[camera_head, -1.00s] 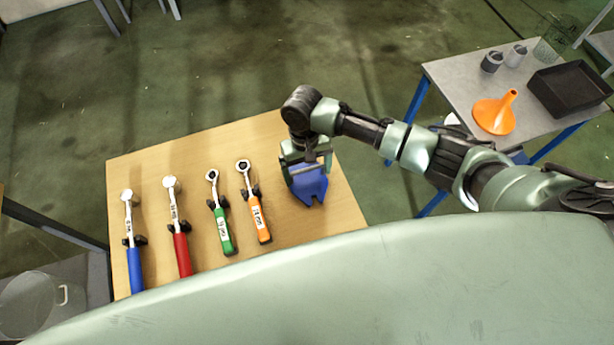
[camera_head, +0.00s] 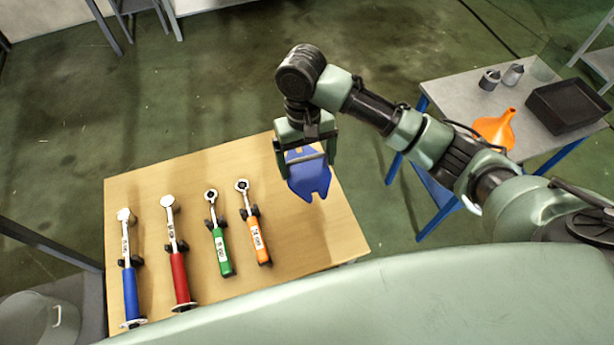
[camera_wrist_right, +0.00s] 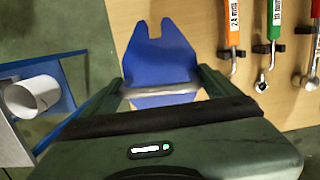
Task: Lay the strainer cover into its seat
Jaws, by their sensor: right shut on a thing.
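A blue notched plate (camera_head: 309,182), the only cover-like thing I see, has a pale bar (camera_wrist_right: 160,91) across it. My right gripper (camera_head: 306,158) is shut on it, with one finger at each end of the bar. The plate hangs tilted above the right part of the wooden table, notch towards my body. In the right wrist view the plate (camera_wrist_right: 160,55) sticks out beyond the fingers. I cannot make out a seat for the cover in these frames. My left gripper is not in view.
The wooden table (camera_head: 310,245) holds several wrenches in holders: blue (camera_head: 130,295), red (camera_head: 181,277), green (camera_head: 222,252) and orange (camera_head: 257,240). A side table (camera_head: 455,88) at right bears an orange funnel (camera_head: 495,130), a black tray (camera_head: 568,106) and small containers. The table's right part is clear.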

